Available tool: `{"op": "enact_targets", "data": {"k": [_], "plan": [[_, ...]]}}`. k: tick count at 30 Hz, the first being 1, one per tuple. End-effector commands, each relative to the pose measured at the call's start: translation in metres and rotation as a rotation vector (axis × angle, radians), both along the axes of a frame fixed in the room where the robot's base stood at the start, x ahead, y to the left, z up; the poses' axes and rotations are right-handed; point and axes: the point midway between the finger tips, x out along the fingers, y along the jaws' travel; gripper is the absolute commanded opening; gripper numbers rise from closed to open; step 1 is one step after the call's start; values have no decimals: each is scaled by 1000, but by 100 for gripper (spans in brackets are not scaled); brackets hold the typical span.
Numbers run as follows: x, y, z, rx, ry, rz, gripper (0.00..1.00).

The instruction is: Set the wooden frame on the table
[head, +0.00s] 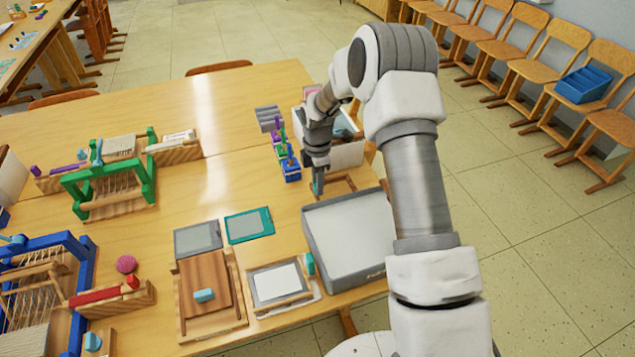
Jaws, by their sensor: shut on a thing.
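My gripper (318,186) points down near the right edge of the table (180,115), just behind the grey tray. It is shut on a wooden frame (350,184), a thin brown frame partly hidden by my arm and the tray. Whether the frame touches the table or is held just above it, I cannot tell. The fingertips are small and dark in this view.
A grey tray (312,235) stands directly in front of my gripper. Green (145,175) and blue (85,275) looms, flat screens and wooden boards occupy the left and front. The table's back middle is clear.

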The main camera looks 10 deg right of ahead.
Motion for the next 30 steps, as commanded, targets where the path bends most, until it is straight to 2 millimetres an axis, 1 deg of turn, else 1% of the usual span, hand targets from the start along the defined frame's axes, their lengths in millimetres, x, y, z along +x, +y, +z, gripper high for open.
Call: {"op": "enact_targets", "data": {"k": [5, 15, 30], "plan": [[0, 0, -1, 0, 0, 0, 0], [0, 0, -9, 0, 0, 0, 0], [0, 0, -9, 0, 0, 1, 0]]}}
